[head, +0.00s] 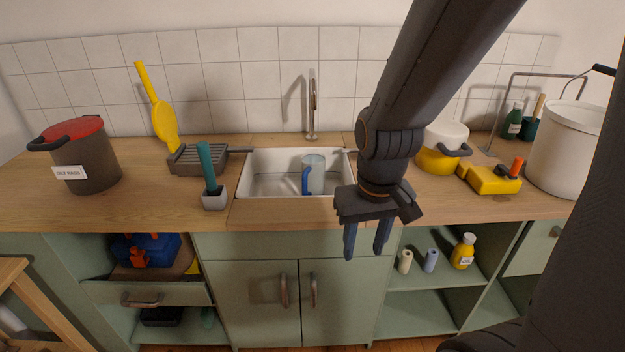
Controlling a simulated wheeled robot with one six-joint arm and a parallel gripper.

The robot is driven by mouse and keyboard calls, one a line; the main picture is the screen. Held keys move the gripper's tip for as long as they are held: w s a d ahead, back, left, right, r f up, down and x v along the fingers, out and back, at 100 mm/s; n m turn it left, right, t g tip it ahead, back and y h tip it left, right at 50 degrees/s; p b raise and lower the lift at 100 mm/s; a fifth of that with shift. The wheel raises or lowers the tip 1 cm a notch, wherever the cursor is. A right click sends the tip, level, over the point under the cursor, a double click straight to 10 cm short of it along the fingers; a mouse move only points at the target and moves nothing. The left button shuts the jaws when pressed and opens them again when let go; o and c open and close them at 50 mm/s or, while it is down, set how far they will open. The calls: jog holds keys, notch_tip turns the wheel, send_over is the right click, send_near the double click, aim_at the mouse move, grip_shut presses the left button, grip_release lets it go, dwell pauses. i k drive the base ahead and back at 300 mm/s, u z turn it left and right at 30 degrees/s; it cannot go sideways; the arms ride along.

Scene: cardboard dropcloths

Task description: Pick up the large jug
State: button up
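A clear jug (316,172) with a blue handle stands in the white sink (262,184), towards its right side. The handle is on the jug's left, and the jug's base is low in the basin. It is the only jug I can make out. My gripper (366,250) points down in front of the counter edge, to the right of the jug and lower in the picture. Its two blue-grey fingers are apart with nothing between them. My arm comes down from the upper right and hides part of the counter right of the sink.
A tap (312,110) rises behind the sink. A brush in a grey holder (214,199) and a grey rack (198,158) stand to the left. A yellow pot (436,158), a yellow block (492,180) and a white bucket (566,150) stand to the right. Cabinets lie below.

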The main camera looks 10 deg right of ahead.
aim_at(311, 180)
jog(key=k, duration=0.5)
jog(key=u, duration=0.75)
jog(key=i, duration=0.95)
jog(key=z, duration=0.6)
jog(key=i, duration=0.55)
jog(key=z, duration=0.45)
